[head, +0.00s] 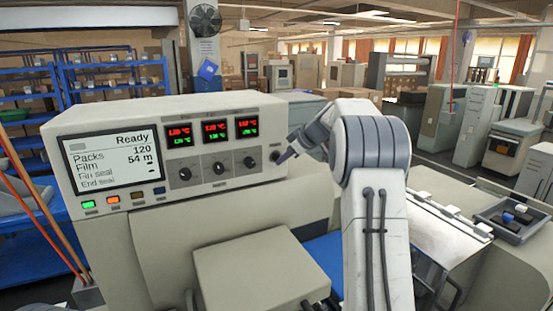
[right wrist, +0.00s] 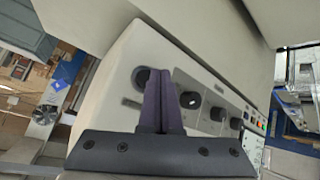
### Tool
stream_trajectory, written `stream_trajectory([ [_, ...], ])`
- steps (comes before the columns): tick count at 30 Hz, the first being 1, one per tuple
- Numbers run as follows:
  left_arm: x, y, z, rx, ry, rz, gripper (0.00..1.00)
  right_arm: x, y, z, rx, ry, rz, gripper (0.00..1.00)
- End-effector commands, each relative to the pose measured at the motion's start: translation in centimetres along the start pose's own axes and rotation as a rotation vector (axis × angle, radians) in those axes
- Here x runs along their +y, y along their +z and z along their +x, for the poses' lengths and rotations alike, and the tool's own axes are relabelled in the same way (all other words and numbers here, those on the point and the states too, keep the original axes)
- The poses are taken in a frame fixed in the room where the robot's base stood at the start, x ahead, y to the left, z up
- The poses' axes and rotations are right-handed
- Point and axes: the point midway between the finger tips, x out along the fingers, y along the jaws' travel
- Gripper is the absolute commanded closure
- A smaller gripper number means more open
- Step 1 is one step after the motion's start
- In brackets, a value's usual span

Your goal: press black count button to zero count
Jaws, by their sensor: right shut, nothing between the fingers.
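The cream control panel (head: 225,170) has a screen (head: 112,162) reading Ready, Packs 120 and Film 54 m. A round black button (head: 275,156) sits at the panel's right end, beyond a row of three black knobs. It also shows in the right wrist view (right wrist: 141,76), left of the fingers. My right gripper (head: 282,158) is shut and empty, its dark fingertips pointing at the panel close by the button. In the right wrist view the closed fingers (right wrist: 159,75) lie between the button and the nearest knob. I cannot tell whether they touch the panel. My left gripper is not in view.
Three red and green temperature displays (head: 215,131) sit above the knobs (head: 219,167). Small coloured buttons (head: 113,200) line the panel under the screen. A box-shaped cover (head: 260,272) stands below the panel. A dark tray (head: 513,220) with small blocks lies at the right.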

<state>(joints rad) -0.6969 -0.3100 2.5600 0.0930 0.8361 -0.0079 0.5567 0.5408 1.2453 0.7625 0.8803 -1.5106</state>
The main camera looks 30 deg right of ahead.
Motion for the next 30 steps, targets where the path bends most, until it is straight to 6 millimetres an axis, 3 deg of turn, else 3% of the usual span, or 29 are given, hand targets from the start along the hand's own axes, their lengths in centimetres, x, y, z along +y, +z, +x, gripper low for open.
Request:
stream_trajectory([
  [30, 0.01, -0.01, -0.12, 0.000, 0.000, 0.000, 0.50, 0.40, -0.46, 0.59, 0.000, 0.000, 0.000, 1.00],
])
